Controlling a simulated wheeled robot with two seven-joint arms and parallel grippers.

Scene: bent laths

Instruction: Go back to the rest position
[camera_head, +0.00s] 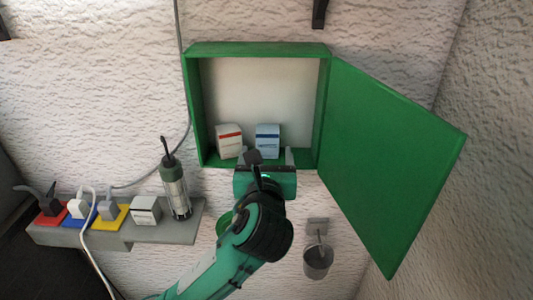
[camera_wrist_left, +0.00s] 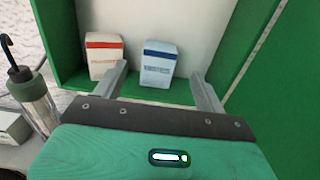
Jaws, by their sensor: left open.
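My left gripper (camera_head: 267,158) is open at the bottom opening of a green wall cabinet (camera_head: 257,49), and its two fingers also show in the left wrist view (camera_wrist_left: 160,85). Nothing is between the fingertips that I can see gripped. A white box with a blue band (camera_head: 268,139) stands inside the cabinet, just beyond the fingers; it also shows in the left wrist view (camera_wrist_left: 158,64). A white box with a red band (camera_head: 229,141) stands to its left, also in the left wrist view (camera_wrist_left: 104,55). My right gripper is not in view.
The green cabinet door (camera_head: 391,158) hangs wide open to the right. A grey shelf (camera_head: 150,231) at left holds a lantern (camera_head: 176,188), a small white box (camera_head: 146,210) and several plugs on coloured plates. A metal cup (camera_head: 318,262) hangs on the wall below the door.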

